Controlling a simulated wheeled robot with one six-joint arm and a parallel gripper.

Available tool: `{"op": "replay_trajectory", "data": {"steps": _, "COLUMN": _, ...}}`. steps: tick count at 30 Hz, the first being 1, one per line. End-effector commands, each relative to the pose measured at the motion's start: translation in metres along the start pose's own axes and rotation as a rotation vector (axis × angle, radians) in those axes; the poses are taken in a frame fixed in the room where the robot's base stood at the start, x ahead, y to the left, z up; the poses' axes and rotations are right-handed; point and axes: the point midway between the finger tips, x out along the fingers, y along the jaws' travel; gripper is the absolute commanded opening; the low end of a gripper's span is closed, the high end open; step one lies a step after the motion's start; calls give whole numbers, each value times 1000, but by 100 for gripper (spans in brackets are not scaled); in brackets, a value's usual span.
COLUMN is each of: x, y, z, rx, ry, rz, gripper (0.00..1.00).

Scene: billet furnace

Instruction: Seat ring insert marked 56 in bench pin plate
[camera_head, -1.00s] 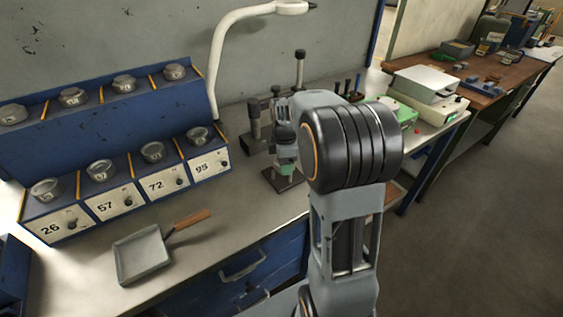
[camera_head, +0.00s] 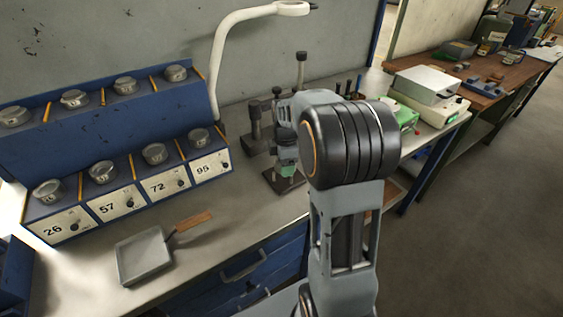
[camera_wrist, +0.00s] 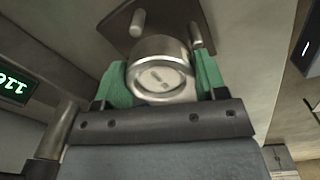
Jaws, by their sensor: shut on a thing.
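In the wrist view my gripper (camera_wrist: 160,82) has green fingers shut on a round metal ring insert (camera_wrist: 158,72). The mark on the insert's pale face is too blurred to read. Just beyond the insert is a dark pin plate (camera_wrist: 118,22) with two upright pins, one to each side of the insert. I cannot tell whether the insert touches the plate. In the head view my gripper (camera_head: 286,160) is partly hidden by my arm, low over the dark plate (camera_head: 284,182) on the bench; the insert is not clearly visible there.
A blue rack (camera_head: 105,140) with several round metal pieces and labels 26, 57, 72 and 95 stands at left. A square pan (camera_head: 143,256) with a wooden handle lies in front.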

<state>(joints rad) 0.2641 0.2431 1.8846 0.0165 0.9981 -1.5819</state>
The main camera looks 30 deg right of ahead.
Motion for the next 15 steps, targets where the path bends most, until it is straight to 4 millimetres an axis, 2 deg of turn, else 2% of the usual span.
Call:
{"op": "replay_trajectory", "data": {"steps": 1, "x": 11, "y": -5, "z": 5, "rx": -3, "ry": -13, "rz": -22, "gripper": 20}}
{"op": "replay_trajectory", "data": {"steps": 15, "x": 9, "y": -6, "z": 1, "rx": -1, "ry": -19, "rz": -21, "gripper": 20}}
